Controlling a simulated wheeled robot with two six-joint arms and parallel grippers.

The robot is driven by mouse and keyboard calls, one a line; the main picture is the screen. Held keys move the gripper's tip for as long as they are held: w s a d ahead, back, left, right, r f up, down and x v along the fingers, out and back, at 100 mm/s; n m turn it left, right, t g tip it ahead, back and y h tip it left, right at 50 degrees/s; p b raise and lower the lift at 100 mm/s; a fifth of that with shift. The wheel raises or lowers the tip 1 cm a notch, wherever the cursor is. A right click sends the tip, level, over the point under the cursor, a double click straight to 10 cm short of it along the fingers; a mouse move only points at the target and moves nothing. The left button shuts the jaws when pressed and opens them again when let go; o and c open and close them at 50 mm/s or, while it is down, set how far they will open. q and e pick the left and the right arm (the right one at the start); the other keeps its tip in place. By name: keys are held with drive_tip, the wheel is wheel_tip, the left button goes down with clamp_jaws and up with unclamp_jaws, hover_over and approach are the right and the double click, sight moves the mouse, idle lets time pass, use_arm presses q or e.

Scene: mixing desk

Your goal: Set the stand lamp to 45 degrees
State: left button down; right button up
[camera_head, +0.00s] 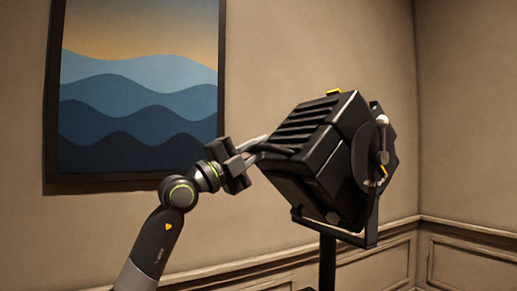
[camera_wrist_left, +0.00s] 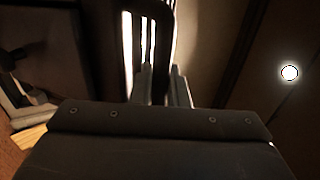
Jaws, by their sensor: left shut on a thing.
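The black stand lamp (camera_head: 325,150) sits in a U-shaped yoke (camera_head: 350,238) on a dark pole (camera_head: 327,262), its boxy housing tilted. A pale-tipped knob (camera_head: 382,157) and a dial are on its right side. My left gripper (camera_head: 264,147) reaches the lamp's back from the left and is shut on the dark rear handle (camera_head: 279,148). In the left wrist view, the fingers (camera_wrist_left: 163,85) are close together at a dark slotted part of the lamp (camera_wrist_left: 150,30). The exact contact is hard to see. My right gripper is not in view.
A framed wave picture (camera_head: 138,85) hangs on the beige wall behind my left arm. The wall has panelled trim (camera_head: 470,262) low down, and a corner at the right. The space around the lamp's right side looks clear. A bright round light (camera_wrist_left: 289,73) shows in the left wrist view.

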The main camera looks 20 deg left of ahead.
use_arm(q)
drive_tip(key=shift+f, duration=0.3)
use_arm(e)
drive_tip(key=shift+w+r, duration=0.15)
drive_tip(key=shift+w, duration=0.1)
use_arm(q)
drive_tip(key=shift+w+f, duration=0.1)
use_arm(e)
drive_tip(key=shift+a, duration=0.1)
use_arm(q)
drive_tip(key=c, duration=1.5)
unclamp_jaws()
drive_tip(key=shift+s+a, duration=0.15)
drive_tip(key=shift+s, duration=0.1)
drive_tip(key=b+v, duration=0.7)
drive_tip(key=v, duration=1)
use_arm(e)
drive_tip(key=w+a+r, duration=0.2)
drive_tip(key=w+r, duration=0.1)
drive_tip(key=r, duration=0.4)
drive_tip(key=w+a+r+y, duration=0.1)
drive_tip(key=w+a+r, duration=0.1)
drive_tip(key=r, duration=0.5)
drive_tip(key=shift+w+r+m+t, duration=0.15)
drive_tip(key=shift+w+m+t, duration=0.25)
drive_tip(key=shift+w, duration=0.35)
